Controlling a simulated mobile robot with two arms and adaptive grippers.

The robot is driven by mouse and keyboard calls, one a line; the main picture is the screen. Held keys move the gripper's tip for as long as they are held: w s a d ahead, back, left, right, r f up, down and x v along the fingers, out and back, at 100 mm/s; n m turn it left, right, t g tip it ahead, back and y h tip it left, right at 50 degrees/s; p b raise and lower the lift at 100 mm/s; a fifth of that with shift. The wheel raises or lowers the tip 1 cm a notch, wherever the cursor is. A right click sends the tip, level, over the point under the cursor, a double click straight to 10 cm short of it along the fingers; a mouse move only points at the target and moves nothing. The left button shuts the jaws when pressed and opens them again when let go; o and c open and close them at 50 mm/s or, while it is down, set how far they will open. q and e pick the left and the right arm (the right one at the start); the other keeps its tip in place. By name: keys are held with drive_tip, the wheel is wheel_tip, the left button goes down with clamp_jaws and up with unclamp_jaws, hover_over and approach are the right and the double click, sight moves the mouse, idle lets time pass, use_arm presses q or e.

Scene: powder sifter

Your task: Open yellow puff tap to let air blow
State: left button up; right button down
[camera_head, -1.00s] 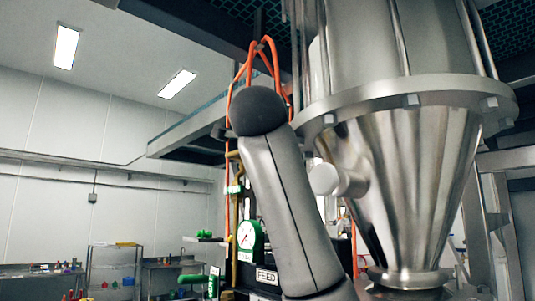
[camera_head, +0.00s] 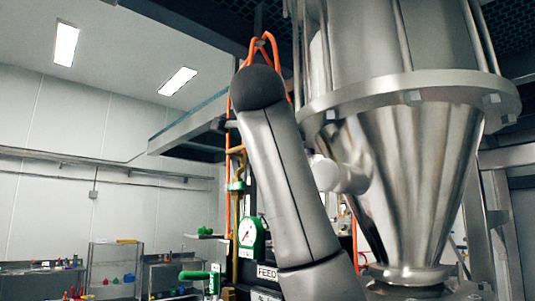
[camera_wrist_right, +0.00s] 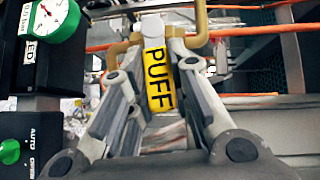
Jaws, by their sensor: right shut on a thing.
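The yellow tap handle (camera_wrist_right: 158,95) marked PUFF hangs roughly upright in the right wrist view, its upper end at a grey-white fitting between brass pipe bends. My right gripper (camera_wrist_right: 152,62) is closed around this handle, with one finger on each side of it. In the head view, my right arm covers the middle of the panel, and the yellow handle and the gripper do not show there. My left gripper is in neither view.
A green-rimmed gauge (camera_head: 250,232) stands left of my arm; it also shows in the wrist view (camera_wrist_right: 54,20). A black control box (camera_wrist_right: 30,140) with a green knob is at lower left there. A large steel cone hopper (camera_head: 415,175) stands close on the right. Orange hoses (camera_head: 265,45) run above.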

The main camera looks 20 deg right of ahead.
drive_tip(key=shift+r+n+g, duration=0.6)
drive_tip(key=shift+n+g, duration=0.1)
drive_tip(key=shift+g, duration=0.1)
drive_tip(key=shift+w, duration=0.1)
drive_tip(key=c, duration=1.3)
unclamp_jaws()
drive_tip(key=shift+a, duration=0.1)
drive_tip(key=v, duration=1.2)
drive_tip(key=shift+r, duration=0.3)
